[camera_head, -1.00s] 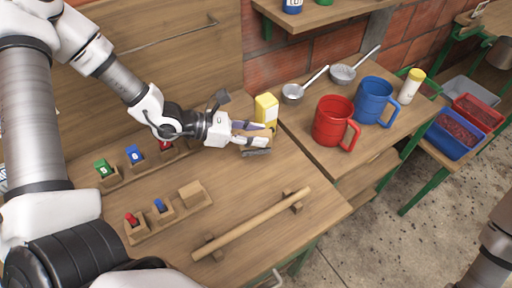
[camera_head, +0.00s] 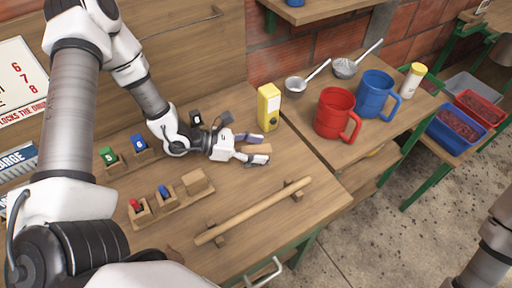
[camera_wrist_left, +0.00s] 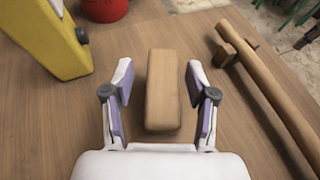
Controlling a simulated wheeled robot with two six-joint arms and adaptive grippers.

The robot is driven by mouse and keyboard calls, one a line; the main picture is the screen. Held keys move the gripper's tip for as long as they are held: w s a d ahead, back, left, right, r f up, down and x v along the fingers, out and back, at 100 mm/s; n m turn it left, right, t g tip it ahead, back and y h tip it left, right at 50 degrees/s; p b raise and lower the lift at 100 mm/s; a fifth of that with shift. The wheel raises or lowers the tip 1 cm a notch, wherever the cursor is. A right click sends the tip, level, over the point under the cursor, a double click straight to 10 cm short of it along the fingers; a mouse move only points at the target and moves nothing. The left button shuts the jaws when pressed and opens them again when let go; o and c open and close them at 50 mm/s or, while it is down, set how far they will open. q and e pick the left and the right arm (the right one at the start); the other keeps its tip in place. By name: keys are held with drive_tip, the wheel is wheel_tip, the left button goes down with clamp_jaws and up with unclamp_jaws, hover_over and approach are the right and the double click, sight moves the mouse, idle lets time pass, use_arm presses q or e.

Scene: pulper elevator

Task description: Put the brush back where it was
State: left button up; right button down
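A plain wooden block (camera_wrist_left: 163,92) lies on the table between my left gripper's fingers. It may be the brush's back; no bristles show. In the head view the block (camera_head: 257,150) is partly hidden by the fingers. My left gripper (camera_head: 254,149) is low over the table, in front of the yellow box. In the left wrist view the gripper (camera_wrist_left: 160,100) is open, with a gap between each finger and the block. My right gripper is out of view.
A yellow box (camera_head: 268,107) stands close behind the gripper. A wooden rod (camera_head: 252,212) rests on two supports in front. Wooden holders (camera_head: 170,203) with small coloured pieces are to the left. A red mug (camera_head: 334,113) and blue mug (camera_head: 374,95) stand right.

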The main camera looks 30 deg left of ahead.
use_arm(q)
drive_tip(key=shift+s+r, duration=0.1)
drive_tip(key=shift+r+p, duration=0.35)
drive_tip(key=p+v, duration=0.1)
drive_tip(key=v, duration=0.4)
drive_tip(key=shift+a+r, duration=0.15)
drive_tip(key=shift+a, duration=0.05)
drive_tip(key=p+v, duration=0.6)
drive_tip(key=shift+s, duration=0.3)
drive_tip(key=shift+a, duration=0.15)
drive_tip(key=shift+w, duration=0.1)
